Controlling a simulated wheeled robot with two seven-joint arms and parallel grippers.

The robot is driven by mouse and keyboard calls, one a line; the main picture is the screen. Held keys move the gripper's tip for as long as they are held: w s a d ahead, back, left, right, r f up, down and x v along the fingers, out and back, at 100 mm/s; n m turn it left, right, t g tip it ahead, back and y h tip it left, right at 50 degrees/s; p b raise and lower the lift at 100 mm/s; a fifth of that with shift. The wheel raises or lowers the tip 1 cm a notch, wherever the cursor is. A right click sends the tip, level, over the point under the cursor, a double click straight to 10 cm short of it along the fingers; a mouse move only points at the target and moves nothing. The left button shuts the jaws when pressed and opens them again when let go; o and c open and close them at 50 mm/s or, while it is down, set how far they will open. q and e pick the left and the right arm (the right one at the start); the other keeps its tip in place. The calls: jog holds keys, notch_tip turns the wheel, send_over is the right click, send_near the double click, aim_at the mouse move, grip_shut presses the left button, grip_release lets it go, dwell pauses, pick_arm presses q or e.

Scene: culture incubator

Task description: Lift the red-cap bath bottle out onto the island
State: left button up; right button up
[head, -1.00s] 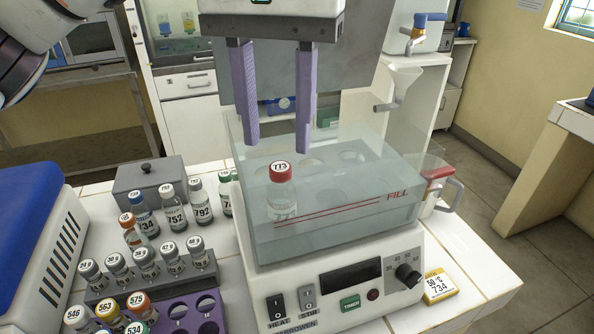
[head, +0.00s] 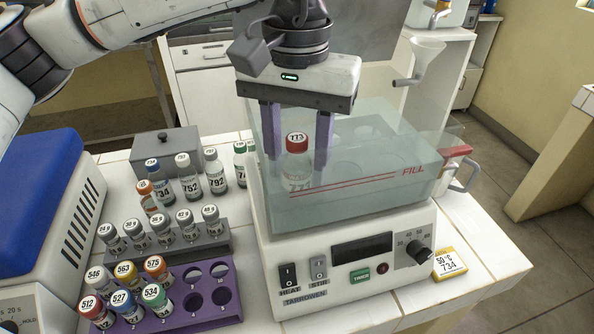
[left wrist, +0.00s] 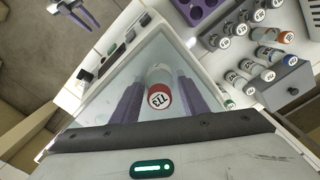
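The red-cap bottle (head: 297,165), labelled 773, stands upright in the clear water bath (head: 375,190) on the heater unit. My left gripper (head: 296,158) points down into the bath with its two purple fingers spread, one on each side of the bottle. In the left wrist view the red cap (left wrist: 159,97) lies between the purple fingers (left wrist: 160,100), with visible gaps, so the gripper is open and not holding it.
The white-tiled island (head: 470,235) has a purple rack (head: 205,310) and a grey rack (head: 180,240) with several vials at left. Several loose bottles (head: 190,178) stand behind them.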

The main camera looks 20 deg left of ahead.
pick_arm(q)
jog(key=c, duration=0.8)
notch_tip(320, 180, up, 8)
jog(key=shift+d+f, duration=0.1)
jog(key=shift+c, duration=0.2)
notch_tip(320, 180, up, 3)
jog(key=shift+r+p, duration=0.1)
jog(key=shift+p, duration=0.35)
jog(key=shift+r+p, duration=0.85)
jog(key=shift+p, duration=0.1)
jog(key=shift+r+p, duration=0.4)
jog(key=shift+r, duration=1.25)
